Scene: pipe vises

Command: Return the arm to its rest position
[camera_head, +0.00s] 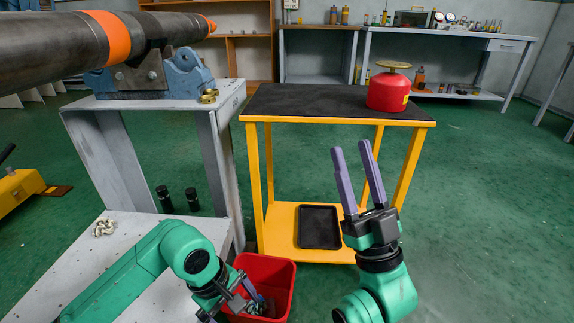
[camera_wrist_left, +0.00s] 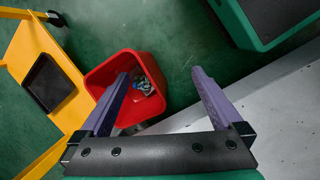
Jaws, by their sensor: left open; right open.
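My right gripper (camera_head: 357,175) is open and empty, with its two purple fingers pointing up in front of the yellow cart. My left arm comes in from the left in the head view, and its gripper (camera_head: 247,298) is over the red bin, partly hidden by its own wrist. In the left wrist view the left gripper (camera_wrist_left: 155,95) is open, with nothing between its fingers. The red bin (camera_wrist_left: 95,78) lies below and beyond those fingers, with small items (camera_wrist_left: 143,82) inside. The bin also shows in the head view (camera_head: 283,275).
The yellow cart (camera_head: 262,190) has a black top bearing a red canister (camera_head: 388,90); a black tray (camera_head: 319,227) lies on its lower shelf. A pipe (camera_head: 60,45) rests in a blue vise on a grey stand (camera_head: 222,105) at left. Green floor at right is clear.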

